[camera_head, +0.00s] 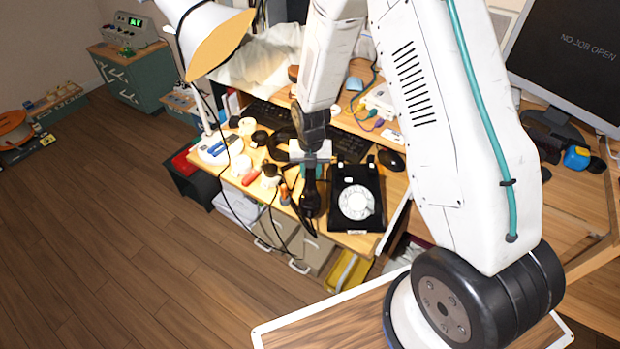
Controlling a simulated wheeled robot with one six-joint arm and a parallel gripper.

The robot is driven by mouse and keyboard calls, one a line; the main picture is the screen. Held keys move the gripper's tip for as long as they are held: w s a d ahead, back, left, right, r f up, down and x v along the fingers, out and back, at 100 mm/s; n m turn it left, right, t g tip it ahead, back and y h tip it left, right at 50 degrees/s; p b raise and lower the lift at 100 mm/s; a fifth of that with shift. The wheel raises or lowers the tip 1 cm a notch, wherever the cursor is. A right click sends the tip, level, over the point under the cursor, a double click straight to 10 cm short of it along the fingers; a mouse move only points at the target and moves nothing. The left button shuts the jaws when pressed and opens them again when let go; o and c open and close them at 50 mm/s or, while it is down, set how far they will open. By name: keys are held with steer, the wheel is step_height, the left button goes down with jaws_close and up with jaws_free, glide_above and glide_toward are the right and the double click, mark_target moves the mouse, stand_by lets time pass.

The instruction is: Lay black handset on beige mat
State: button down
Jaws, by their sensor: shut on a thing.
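The black handset (309,200) hangs roughly upright at the left side of the black dial phone (371,180), near the desk's front edge. My gripper (311,170) is shut on the handset, coming down from above; the fingers are small and partly hidden by my wrist. The phone has a white dial (356,202) and its cradle is empty. I cannot tell whether the handset's lower end touches the desk. I cannot make out a beige mat; my arm covers much of the right side of the view.
The wooden desk (347,242) is crowded left of the handset with a lamp (207,40) and several small items. A black mouse (391,160) and a keyboard (350,146) lie behind the phone. A monitor (570,60) stands at right. The floor (100,230) at left is open.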

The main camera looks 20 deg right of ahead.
steer(key=shift+f, duration=1.65)
steer(key=shift+f, duration=0.15)
steer(key=c, duration=1.1)
jaws_free()
